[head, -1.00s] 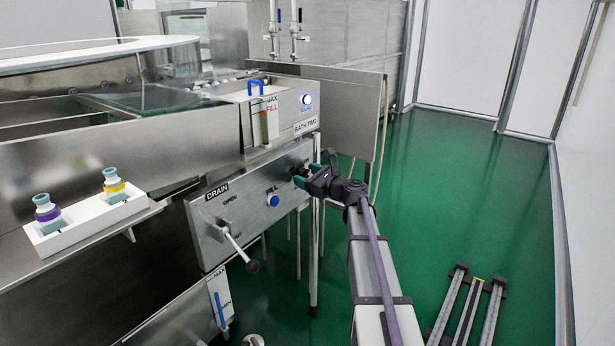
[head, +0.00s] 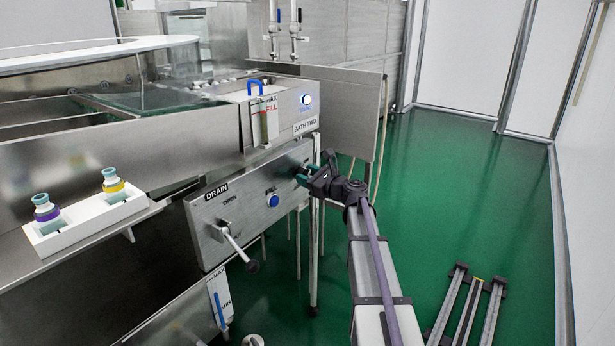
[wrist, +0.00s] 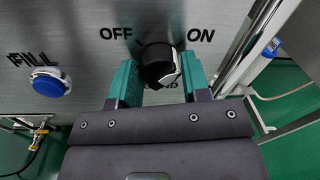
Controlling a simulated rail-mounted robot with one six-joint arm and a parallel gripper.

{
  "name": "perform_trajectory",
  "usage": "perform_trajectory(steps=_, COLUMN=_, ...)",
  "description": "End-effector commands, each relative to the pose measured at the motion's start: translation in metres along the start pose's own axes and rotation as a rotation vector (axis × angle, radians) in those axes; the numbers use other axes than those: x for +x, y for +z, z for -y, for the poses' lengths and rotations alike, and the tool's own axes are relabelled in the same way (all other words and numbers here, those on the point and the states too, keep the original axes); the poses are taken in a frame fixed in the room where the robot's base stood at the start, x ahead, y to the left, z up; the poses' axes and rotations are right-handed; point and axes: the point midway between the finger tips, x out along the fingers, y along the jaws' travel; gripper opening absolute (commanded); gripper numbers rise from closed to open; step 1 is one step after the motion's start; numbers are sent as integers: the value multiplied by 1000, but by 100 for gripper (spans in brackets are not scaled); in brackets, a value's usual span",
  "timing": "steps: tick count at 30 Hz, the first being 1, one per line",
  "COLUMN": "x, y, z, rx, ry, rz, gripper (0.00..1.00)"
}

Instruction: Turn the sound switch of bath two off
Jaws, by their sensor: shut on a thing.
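The sound switch (wrist: 157,62) is a black round knob with a white mark, on the steel panel between the words OFF, upper left, and ON, upper right. A partly hidden label ending in "ND" is below it. My gripper (wrist: 160,80) has its two green fingers on either side of the knob and is shut on it. The white mark shows on the knob's right side; which word it points to I cannot tell. In the head view my gripper (head: 313,169) is at the right end of the drain panel, below the BATH TWO label (head: 305,125), and hides the knob.
A blue FILL button (wrist: 48,84) is left of the knob; it also shows in the head view (head: 273,200). The drain lever (head: 238,248) sticks out further left. A steel leg (head: 314,255) stands under the panel. The green floor to the right is mostly clear.

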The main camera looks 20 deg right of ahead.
Motion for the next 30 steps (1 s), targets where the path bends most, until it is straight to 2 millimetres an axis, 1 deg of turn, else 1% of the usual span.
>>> perform_trajectory(steps=8, x=0, y=-1, z=-3, rx=-176, ry=1, rz=13, gripper=19)
perform_trajectory(steps=30, x=-1, y=-3, z=-4, rx=-873, ry=-7, rz=63, gripper=19)
